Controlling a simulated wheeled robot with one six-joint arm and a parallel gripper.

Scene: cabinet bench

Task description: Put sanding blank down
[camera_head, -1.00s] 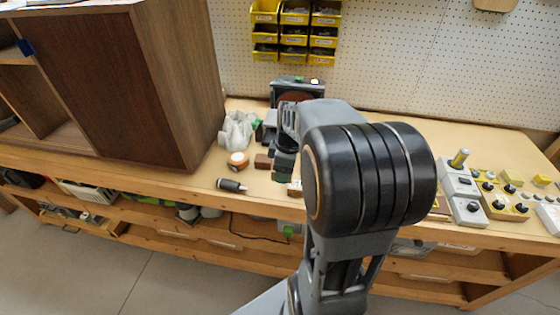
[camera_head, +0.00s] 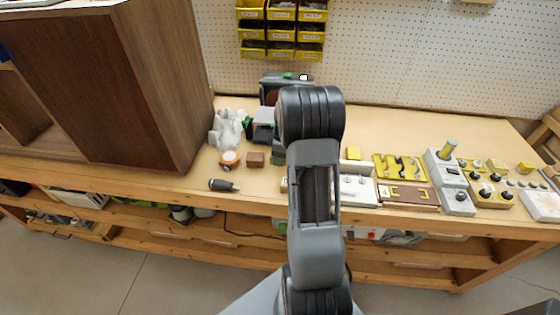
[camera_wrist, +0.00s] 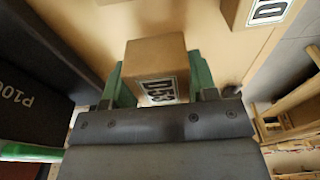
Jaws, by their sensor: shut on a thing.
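The sanding blank (camera_wrist: 155,58) is a light brown block with a black-and-white label on its near face. In the wrist view it sits between the green fingers of my gripper (camera_wrist: 160,78), which is shut on it. A tan bench surface shows beyond it; I cannot tell whether the blank touches it. In the head view my arm hides the gripper and the held blank. A second labelled block (camera_wrist: 262,10) lies at the top right of the wrist view.
A dark plate marked P100 (camera_wrist: 25,100) stands close at left in the wrist view. In the head view, the sander (camera_head: 285,82) stands behind my arm. Control boxes (camera_head: 450,185) are right.

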